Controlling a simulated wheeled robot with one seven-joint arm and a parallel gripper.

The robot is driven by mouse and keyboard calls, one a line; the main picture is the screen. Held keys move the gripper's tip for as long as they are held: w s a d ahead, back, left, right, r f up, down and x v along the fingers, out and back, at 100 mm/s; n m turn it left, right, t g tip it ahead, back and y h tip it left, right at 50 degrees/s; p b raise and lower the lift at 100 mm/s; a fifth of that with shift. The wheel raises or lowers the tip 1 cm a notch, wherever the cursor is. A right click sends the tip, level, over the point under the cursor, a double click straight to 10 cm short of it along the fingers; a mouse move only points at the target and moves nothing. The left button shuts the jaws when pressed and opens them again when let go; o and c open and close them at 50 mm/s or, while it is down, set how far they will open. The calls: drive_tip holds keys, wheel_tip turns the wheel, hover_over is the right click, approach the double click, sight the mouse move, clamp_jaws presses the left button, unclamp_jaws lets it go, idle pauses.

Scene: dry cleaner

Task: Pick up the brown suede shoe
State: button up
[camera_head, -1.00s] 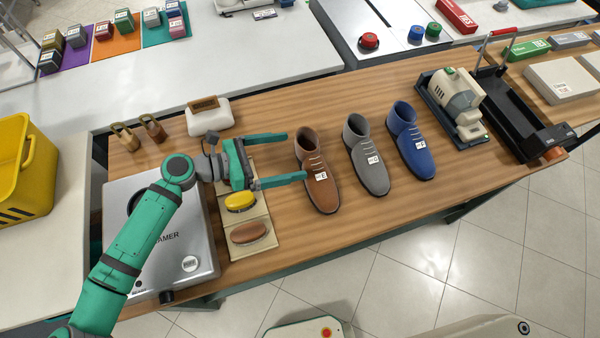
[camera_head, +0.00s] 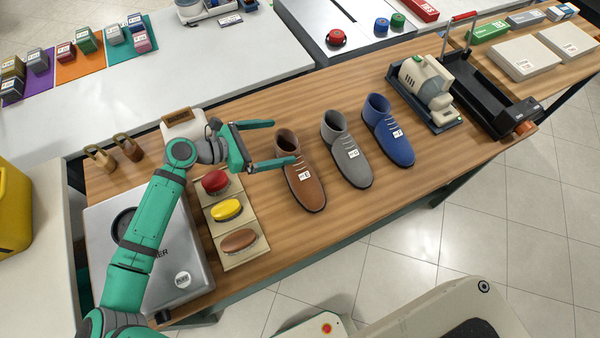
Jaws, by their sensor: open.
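The brown suede shoe (camera_head: 305,187) stands upright on the wooden bench, its toe toward the front edge. It bears a white tag with a letter. My gripper (camera_head: 284,143) is open and empty, its two green fingers pointing right toward the shoe. The nearer finger's tip reaches the shoe's ankle opening in the picture; I cannot tell whether it touches. The farther finger lies behind and left of the shoe's collar. A grey shoe (camera_head: 348,160) and a blue shoe (camera_head: 388,138) stand to the right of the brown one.
A pad holder with a red brush (camera_head: 215,182), a yellow brush (camera_head: 228,210) and a brown brush (camera_head: 239,241) lies left of the shoe. A metal steamer box (camera_head: 185,265) sits at the left. Bare wood (camera_head: 285,235) lies in front of the shoe.

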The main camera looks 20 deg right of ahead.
drive_tip(key=x, duration=0.4)
drive_tip(key=shift+d+f, duration=0.1)
drive_tip(key=shift+d, duration=0.05)
drive_tip(key=c, duration=1.8)
